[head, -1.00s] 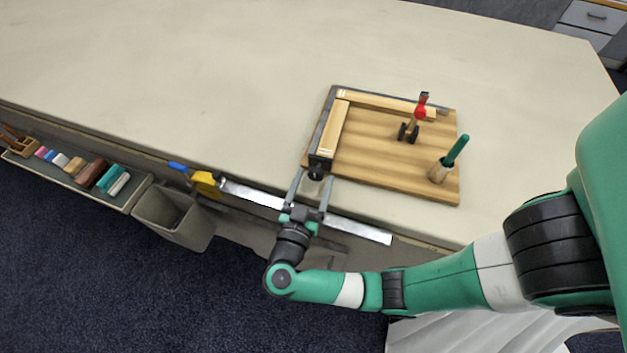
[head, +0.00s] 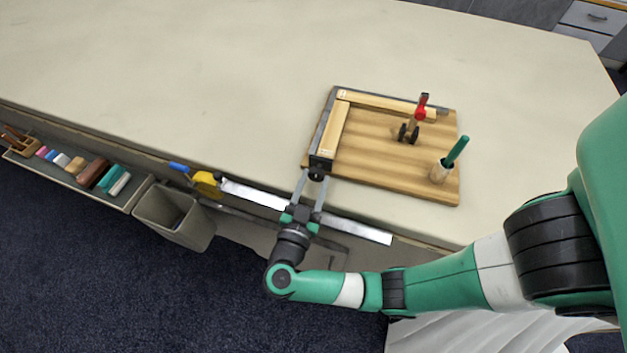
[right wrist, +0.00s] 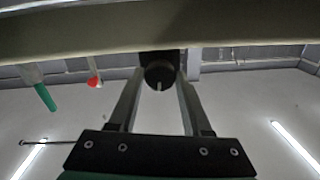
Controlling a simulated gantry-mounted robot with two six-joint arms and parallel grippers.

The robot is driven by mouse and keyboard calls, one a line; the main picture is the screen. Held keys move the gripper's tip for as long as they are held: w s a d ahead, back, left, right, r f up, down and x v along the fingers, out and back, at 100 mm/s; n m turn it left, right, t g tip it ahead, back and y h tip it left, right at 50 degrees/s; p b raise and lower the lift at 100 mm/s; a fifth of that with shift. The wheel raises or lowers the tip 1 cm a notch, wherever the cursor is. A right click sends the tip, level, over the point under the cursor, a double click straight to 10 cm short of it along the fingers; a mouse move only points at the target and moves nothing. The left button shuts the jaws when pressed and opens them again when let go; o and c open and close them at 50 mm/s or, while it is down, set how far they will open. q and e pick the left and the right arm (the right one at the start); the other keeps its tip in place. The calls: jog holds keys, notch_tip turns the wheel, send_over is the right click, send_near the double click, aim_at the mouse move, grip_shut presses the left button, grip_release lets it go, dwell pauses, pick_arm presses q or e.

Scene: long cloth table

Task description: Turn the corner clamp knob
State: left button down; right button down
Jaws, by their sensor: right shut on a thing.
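The corner clamp's black knob (head: 316,177) sticks out over the table's near edge from the black clamp block (head: 320,163) at the board's near left corner. My right gripper (head: 315,178) is shut on the knob, one finger on each side. In the right wrist view the round knob (right wrist: 160,74) sits between the fingertips (right wrist: 160,80), its pale mark pointing down. The clamp holds two light wooden strips (head: 333,130) set in an L on the wooden board (head: 375,160). My left gripper is not in view.
A red-handled toggle clamp (head: 421,106) and a green-handled tool in a holder (head: 456,151) stand on the board. A metal bar with a yellow and blue end (head: 206,182) runs along the table front. A grey bin (head: 174,217) hangs at left. The table beyond is clear.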

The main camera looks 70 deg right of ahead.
jog(key=m, duration=0.2)
jog(key=shift+m, duration=0.3)
jog(key=m, duration=0.2)
jog(key=shift+m, duration=0.4)
jog(key=m, duration=0.2)
jog(key=shift+m+b, duration=0.4)
jog(key=m+b, duration=0.1)
jog(key=m, duration=0.2)
jog(key=shift+f+m, duration=0.1)
jog(key=shift+m, duration=0.2)
jog(key=m+b, duration=0.2)
jog(key=m, duration=0.1)
jog(key=shift+m, duration=0.3)
jog(key=m+b, duration=0.2)
jog(key=shift+f+m, duration=0.1)
jog(key=shift+m, duration=0.3)
jog(key=m+b, duration=0.3)
jog(key=m, duration=0.1)
jog(key=shift+b, duration=0.35)
jog(key=shift+m+b, duration=0.65)
jog(key=shift+m, duration=0.15)
jog(key=shift+r, duration=0.2)
